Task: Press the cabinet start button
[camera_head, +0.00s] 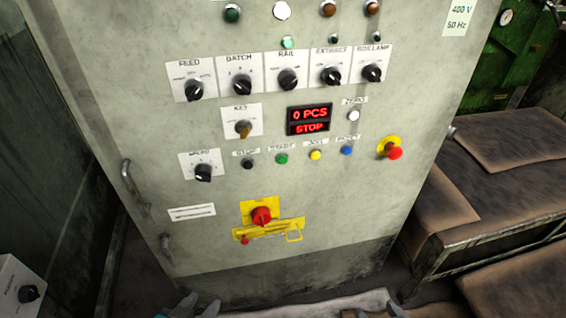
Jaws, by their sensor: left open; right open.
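The grey cabinet (240,130) fills the middle of the head view. Its green start button (281,159) sits under a START label, between a black stop button (247,164) and a yellow button (316,155). The display (309,120) reads "0 PCS" and "STOP" in red. My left gripper (198,307) shows only its fingertips at the bottom edge, apart and empty, well below the start button. My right gripper (375,312) barely shows at the bottom edge, right of the left one, open and also well below the buttons. Neither touches the cabinet's buttons.
A blue button (347,150) and a red emergency stop (394,153) on yellow lie right of the start button. Rotary knobs sit above; a red main switch (262,216) sits below. A brown-topped bench (490,190) stands right. A small control box (22,290) is lower left.

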